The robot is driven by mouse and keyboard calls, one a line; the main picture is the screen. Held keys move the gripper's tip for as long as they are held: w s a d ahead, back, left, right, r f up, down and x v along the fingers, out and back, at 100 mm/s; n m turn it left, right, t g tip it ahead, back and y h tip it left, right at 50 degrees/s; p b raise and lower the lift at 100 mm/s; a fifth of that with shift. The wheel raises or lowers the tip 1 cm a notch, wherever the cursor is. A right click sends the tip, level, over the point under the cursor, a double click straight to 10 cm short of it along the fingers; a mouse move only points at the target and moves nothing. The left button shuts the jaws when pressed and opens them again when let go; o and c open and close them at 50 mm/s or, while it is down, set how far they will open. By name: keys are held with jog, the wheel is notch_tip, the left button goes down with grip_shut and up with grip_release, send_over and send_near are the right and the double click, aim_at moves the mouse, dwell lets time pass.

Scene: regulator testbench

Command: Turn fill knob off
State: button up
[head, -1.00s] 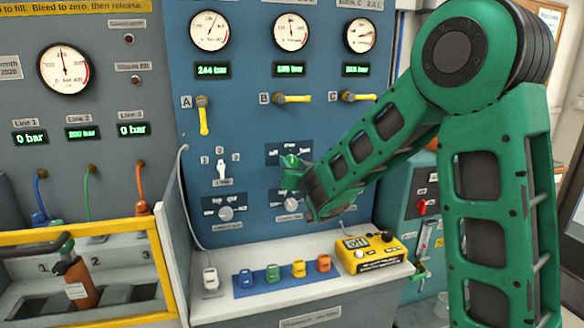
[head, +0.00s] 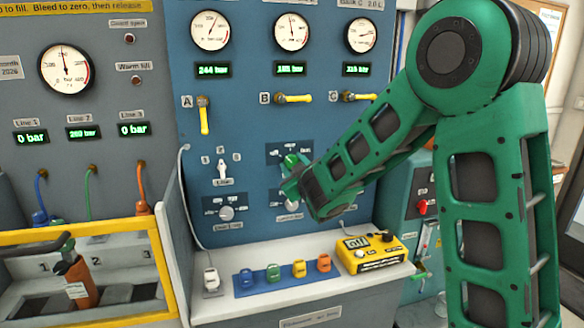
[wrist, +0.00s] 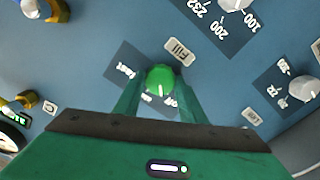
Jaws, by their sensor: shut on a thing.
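The green fill knob (wrist: 160,79) sits on a dark label plate on the blue panel, beside a tag reading "Fill" (wrist: 180,52). In the wrist view its white pointer mark faces the bottom of the picture, towards my gripper. My gripper (wrist: 160,92) is shut on the knob, with one green finger on each side. In the head view the knob (head: 291,160) shows just above my gripper (head: 289,180), which partly hides its plate. The small print around the knob is only partly readable, so I cannot tell the exact setting.
A grey knob (head: 226,213) and a white line selector (head: 223,170) are left of my gripper. Yellow valve handles (head: 293,98) and gauges (head: 291,33) are above.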

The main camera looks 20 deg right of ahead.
jog(key=n, duration=0.3)
jog(key=shift+f, duration=0.15)
jog(key=shift+n, duration=0.5)
jog(key=o, duration=1)
jog(key=shift+o, duration=0.2)
jog(key=s, duration=1)
jog(key=shift+s, duration=0.35)
